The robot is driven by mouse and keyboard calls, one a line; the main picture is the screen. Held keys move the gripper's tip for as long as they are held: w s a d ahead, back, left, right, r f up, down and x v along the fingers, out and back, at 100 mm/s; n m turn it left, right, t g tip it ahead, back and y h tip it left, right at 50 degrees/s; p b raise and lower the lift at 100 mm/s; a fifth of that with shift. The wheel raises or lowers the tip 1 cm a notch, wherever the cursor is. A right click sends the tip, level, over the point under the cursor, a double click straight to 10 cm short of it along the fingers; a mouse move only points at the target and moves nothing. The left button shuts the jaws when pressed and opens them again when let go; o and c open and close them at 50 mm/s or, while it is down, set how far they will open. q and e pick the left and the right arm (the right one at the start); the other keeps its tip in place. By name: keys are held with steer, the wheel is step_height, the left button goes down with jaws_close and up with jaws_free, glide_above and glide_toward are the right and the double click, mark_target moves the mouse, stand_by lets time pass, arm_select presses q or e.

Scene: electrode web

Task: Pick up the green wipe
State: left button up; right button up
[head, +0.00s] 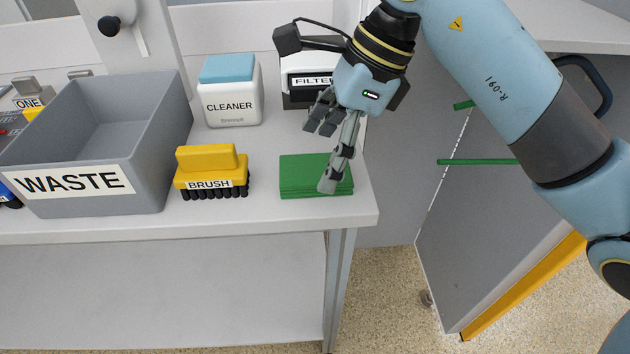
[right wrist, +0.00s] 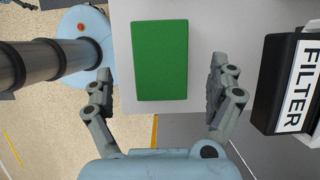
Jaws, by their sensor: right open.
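The green wipe (head: 302,177) is a flat, layered, rectangular stack lying near the right front corner of the white table. My right gripper (head: 326,158) is above it in the head view, and one finger hides part of its right side. In the right wrist view the green wipe (right wrist: 161,60) lies between the two spread fingers of my right gripper (right wrist: 163,95), with a gap on each side. The right gripper is open and empty. My left gripper is in neither view.
A yellow brush (head: 211,172) stands left of the wipe. Behind are a white cleaner bottle (head: 231,100) and a filter box (head: 299,92). A grey waste bin (head: 153,155) is farther left. The table's front edge (head: 250,224) and right edge are close to the wipe.

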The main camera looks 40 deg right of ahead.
mark_target(318, 170)
steer(key=b+x, duration=0.1)
steer(key=x, duration=0.2)
steer(key=shift+w+f, duration=0.1)
steer(key=shift+f, duration=0.05)
arm_select(q)
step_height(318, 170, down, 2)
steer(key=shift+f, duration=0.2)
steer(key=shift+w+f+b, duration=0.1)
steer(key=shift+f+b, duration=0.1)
steer(key=shift+b, duration=0.25)
arm_select(e)
steer(key=shift+f, duration=0.1)
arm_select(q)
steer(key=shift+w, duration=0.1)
arm_select(e)
steer(key=shift+c, duration=0.5)
steer(key=shift+d, duration=0.1)
steer(key=c, duration=0.9)
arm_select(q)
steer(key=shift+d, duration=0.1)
arm_select(e)
steer(key=shift+f, duration=0.1)
steer(key=shift+c, duration=0.4)
steer(key=shift+s, duration=0.2)
